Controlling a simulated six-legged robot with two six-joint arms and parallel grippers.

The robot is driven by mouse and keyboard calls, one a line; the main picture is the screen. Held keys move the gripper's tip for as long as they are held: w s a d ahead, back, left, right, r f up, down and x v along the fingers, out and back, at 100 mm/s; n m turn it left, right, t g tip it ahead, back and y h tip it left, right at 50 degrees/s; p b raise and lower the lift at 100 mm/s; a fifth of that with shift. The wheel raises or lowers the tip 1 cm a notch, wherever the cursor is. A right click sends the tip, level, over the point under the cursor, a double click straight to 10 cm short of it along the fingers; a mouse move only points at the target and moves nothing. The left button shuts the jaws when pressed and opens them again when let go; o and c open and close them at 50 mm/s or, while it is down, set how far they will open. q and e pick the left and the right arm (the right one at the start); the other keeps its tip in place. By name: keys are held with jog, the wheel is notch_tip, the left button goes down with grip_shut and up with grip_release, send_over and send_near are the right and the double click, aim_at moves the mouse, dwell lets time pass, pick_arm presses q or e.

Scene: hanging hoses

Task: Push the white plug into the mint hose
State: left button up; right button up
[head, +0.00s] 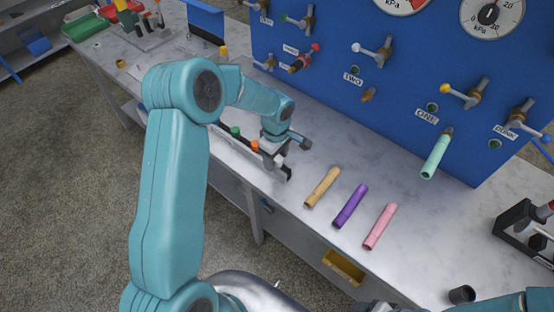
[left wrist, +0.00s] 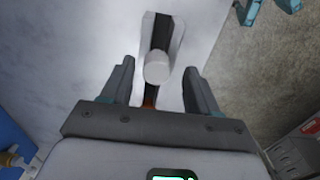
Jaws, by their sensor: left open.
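The mint hose (head: 434,158) hangs down from a fitting on the blue panel, its open lower end pointing toward me. The white plug (left wrist: 158,67) stands in a dark rack (left wrist: 161,33), its round end up in the left wrist view. My left gripper (head: 275,158) is over the right end of the rack. In the left wrist view its open fingers (left wrist: 159,80) are on either side of the plug, with gaps visible. In the head view the gripper mostly hides the white plug. My right gripper (head: 375,306) is only partly visible at the bottom edge; its fingers are cut off.
Green (head: 235,131) and orange (head: 255,146) plugs stand along the rack. Tan (head: 322,187), purple (head: 350,206) and pink (head: 380,226) hose pieces lie on the bench. A dark cup (head: 461,294) is near the front. Valves project from the blue panel (head: 340,95).

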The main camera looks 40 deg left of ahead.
pick_arm(q)
jog(key=shift+w+f, duration=0.15)
jog(key=shift+w, duration=0.15)
jog(key=shift+c, duration=0.2)
jog(key=shift+w, duration=0.1)
jog(key=c, duration=1)
jog(key=shift+s, duration=0.3)
grip_shut()
jog(key=shift+w, duration=0.1)
